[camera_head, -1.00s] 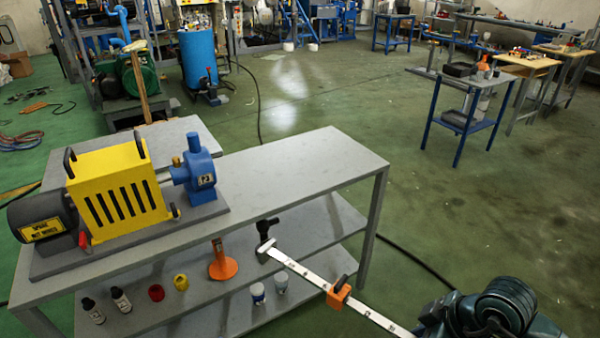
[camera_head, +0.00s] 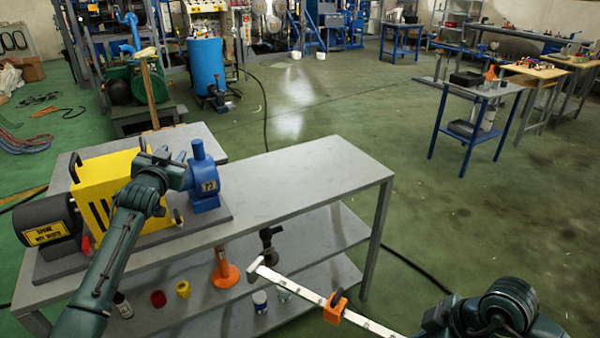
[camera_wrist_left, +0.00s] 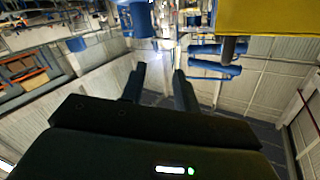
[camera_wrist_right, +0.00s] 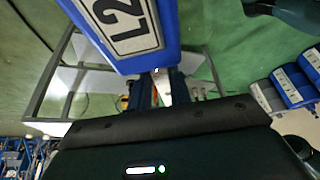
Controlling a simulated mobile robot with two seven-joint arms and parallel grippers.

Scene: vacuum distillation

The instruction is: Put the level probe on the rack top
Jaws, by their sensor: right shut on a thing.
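In the head view my right arm hides that grip. The rack top (camera_head: 300,170) is a flat grey surface, bare on its right half. My left gripper (camera_head: 183,160) is open and empty, by the yellow guard and blue pump; its fingers stand apart in the left wrist view (camera_wrist_left: 160,85).
The yellow guard (camera_head: 108,172), blue pump (camera_head: 203,175) and dark motor (camera_head: 45,222) fill the rack's left end. The lower shelf holds an orange funnel-like stand (camera_head: 224,272) and small bottles. A blue box labelled L2 (camera_wrist_right: 120,30) is close to my right gripper.

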